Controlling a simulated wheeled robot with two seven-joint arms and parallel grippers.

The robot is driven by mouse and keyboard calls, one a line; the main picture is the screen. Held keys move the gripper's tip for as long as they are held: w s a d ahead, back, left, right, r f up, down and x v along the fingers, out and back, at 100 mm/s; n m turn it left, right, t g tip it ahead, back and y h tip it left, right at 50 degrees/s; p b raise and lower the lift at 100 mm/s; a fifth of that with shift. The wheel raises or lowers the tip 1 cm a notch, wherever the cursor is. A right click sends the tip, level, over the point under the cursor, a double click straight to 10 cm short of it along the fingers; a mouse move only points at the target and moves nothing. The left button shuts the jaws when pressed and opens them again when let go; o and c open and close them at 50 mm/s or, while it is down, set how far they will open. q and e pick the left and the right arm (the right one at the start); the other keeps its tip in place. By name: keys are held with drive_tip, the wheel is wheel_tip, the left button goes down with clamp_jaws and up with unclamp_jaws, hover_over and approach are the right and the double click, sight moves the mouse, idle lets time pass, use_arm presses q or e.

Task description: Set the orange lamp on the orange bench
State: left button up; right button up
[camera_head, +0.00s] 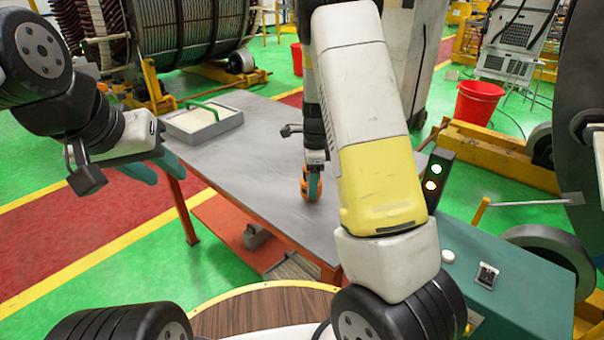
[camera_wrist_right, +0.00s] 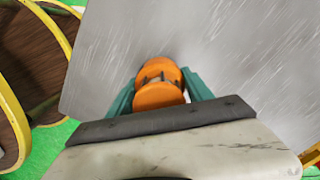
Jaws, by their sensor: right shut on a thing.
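The orange lamp (camera_head: 304,187) is between the teal fingers of my right gripper (camera_head: 314,184), over the grey top of the orange bench (camera_head: 250,165). In the right wrist view the lamp (camera_wrist_right: 158,92) shows a round orange top and a second orange round part, with the gripper (camera_wrist_right: 160,95) shut on it. The lamp is at or just above the bench top; I cannot tell if it touches. My left gripper (camera_head: 155,170) is empty, its teal fingers apart, off the bench's left edge.
A grey tray with a green handle (camera_head: 203,122) stands on the bench's far left end. A signal box with lit lamps (camera_head: 434,178) and a teal cabinet (camera_head: 510,285) are to the right. A red bucket (camera_head: 478,102) stands behind. The bench's middle is clear.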

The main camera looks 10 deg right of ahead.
drive_tip(key=shift+f, duration=0.7)
drive_tip(key=shift+f, duration=0.1)
drive_tip(key=o, duration=1.6)
drive_tip(key=shift+f, duration=0.1)
